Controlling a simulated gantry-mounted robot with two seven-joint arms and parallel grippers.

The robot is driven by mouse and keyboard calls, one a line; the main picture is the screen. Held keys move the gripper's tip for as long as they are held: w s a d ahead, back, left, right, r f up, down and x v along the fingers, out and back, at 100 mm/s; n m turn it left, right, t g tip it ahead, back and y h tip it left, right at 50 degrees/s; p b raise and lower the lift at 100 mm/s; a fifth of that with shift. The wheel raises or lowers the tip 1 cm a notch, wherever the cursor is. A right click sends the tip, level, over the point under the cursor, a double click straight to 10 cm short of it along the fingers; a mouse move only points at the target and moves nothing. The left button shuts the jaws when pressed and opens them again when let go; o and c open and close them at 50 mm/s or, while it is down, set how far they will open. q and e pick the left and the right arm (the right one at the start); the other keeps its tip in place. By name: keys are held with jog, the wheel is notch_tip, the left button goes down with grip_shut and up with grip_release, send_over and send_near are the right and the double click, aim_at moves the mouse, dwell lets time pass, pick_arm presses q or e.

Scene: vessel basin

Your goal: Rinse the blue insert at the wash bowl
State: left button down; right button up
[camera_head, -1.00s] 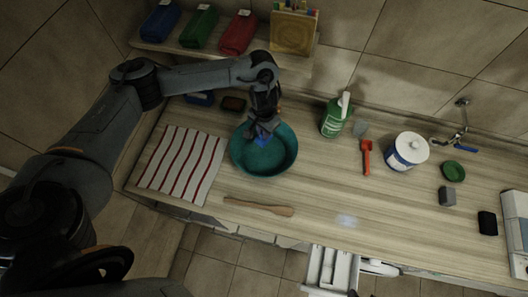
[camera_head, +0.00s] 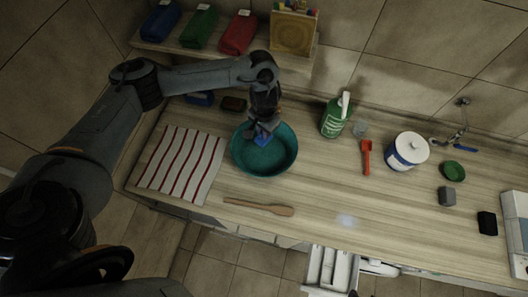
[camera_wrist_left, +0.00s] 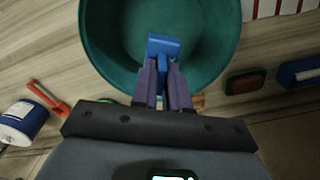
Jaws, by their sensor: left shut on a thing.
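The teal wash bowl (camera_head: 270,163) stands on the counter, right of the striped towel; it also fills the top of the left wrist view (camera_wrist_left: 105,40). My left gripper (camera_head: 262,130) points down over the back-left part of the bowl. It is shut on the blue insert (camera_head: 262,140). In the left wrist view the insert (camera_wrist_left: 163,45) sticks out past the fingertips, over the bowl's inside. I cannot tell whether the insert touches the bowl's floor, and no water can be made out. My right gripper does not show.
A drawer (camera_head: 331,268) is open below.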

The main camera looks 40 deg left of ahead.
pick_arm(q)
jog(key=shift+r, duration=0.15)
dwell(0.3)
jog(key=shift+r, duration=1.85)
